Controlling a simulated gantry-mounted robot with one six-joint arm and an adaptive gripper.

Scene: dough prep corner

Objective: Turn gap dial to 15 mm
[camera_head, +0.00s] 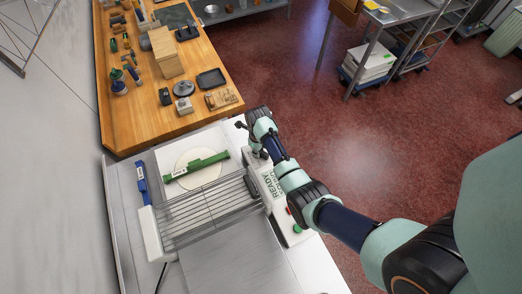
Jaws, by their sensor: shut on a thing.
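The dough sheeter (215,210) stands on a pale bench, with a wire guard over its middle and a white side housing (268,192) lettered "READY" on its right. My gripper (257,154) points down at the far end of this housing and is shut on what appears to be the gap dial. The dial itself and its scale are hidden by my gripper and wrist, so its setting cannot be read. A pale round dough sheet (199,183) lies at the far end of the sheeter, with a green rolling pin (196,167) across it.
A blue labelled tool (142,187) lies left of the dough. Red and green buttons (297,228) sit on the near end of the housing. A wooden table (140,125) with tools, blocks and trays stands behind. The red floor at right is open before metal shelving (390,50).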

